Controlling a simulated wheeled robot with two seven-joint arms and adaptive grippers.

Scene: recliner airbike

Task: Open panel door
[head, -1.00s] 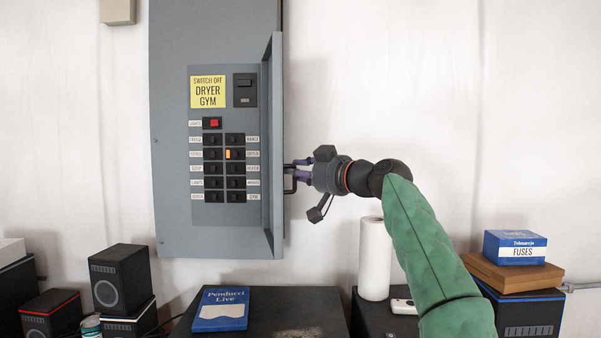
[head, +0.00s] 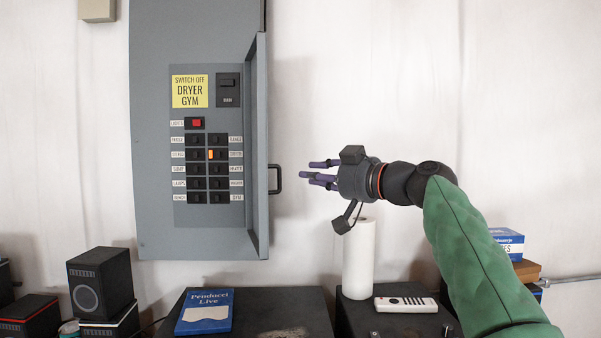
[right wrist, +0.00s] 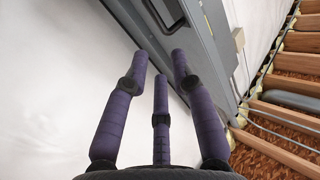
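The grey electrical panel (head: 155,200) hangs on the wall in the head view. Its door (head: 262,150) stands swung outward on the right side, seen nearly edge-on, with the switches exposed. A black handle (head: 279,179) sits on the door's outer face. My right gripper (head: 318,174) is to the right of the handle, apart from it, with its purple fingers pointing left at it. In the right wrist view the fingers (right wrist: 160,65) are spread and empty, with the grey door (right wrist: 155,20) beyond their tips. My left gripper is not in view.
Below are a dark cabinet top with a blue book (head: 205,311), a white paper roll (head: 358,258), a white remote (head: 406,304) and black speakers (head: 100,283). A blue box (head: 508,241) is partly behind my right arm. The wall right of the door is clear.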

